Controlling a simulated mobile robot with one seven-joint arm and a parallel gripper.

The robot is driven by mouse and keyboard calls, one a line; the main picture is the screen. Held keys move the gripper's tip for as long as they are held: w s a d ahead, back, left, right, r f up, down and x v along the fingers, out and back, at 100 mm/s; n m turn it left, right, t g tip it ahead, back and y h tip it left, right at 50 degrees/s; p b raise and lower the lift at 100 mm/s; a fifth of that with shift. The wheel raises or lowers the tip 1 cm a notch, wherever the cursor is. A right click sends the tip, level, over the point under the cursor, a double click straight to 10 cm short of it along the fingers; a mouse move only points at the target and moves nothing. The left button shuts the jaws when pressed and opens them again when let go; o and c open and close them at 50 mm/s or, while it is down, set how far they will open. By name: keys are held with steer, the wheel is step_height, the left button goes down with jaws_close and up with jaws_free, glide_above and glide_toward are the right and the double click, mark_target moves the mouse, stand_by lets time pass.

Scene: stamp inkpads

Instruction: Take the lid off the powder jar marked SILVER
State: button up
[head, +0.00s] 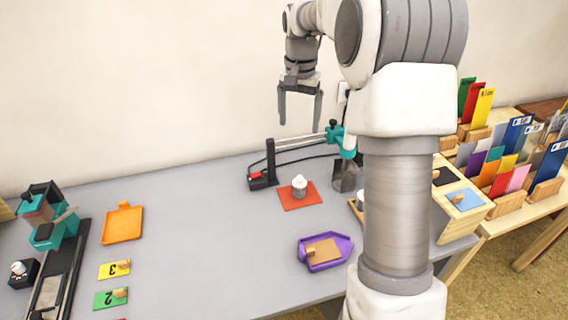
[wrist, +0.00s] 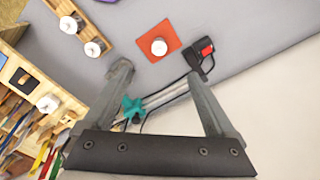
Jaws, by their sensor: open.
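A small jar with a white knobbed lid (head: 299,186) stands upright on an orange-red mat (head: 288,203); it also shows in the wrist view (wrist: 159,47). Two more jars with pale knobbed lids, one farther left (wrist: 69,25) and one nearer (wrist: 94,48), stand on a wooden rack (wrist: 62,6) in the wrist view. In the head view my arm mostly hides that rack. I cannot read any jar's marking, so I cannot tell which is SILVER. My gripper (head: 300,108) is open and empty, high above the back of the table, touching no jar; its fingers frame the wrist view (wrist: 158,76).
A black post with a red button (head: 262,176) and a teal-ended rod (head: 334,133) stand behind the mat. A purple tray (head: 325,252) lies in front, an orange tray (head: 122,224) at left. Card racks (head: 480,132) fill the right. The grey table's middle is clear.

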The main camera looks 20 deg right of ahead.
step_height(320, 180, down, 4)
steer(key=w+d+m, duration=0.1)
steer(key=w+d, duration=0.1)
steer(key=w, duration=0.1)
steer(key=b, duration=0.3)
glide_above(300, 176)
steer(key=shift+g, duration=0.3)
step_height(300, 176, down, 12)
steer(key=shift+s, duration=0.15)
steer(key=shift+w+f+b, duration=0.2)
steer(key=shift+f+b, duration=0.55)
steer(key=shift+f, duration=2.4)
steer(key=c, duration=1.4)
steer(key=shift+r, duration=0.15)
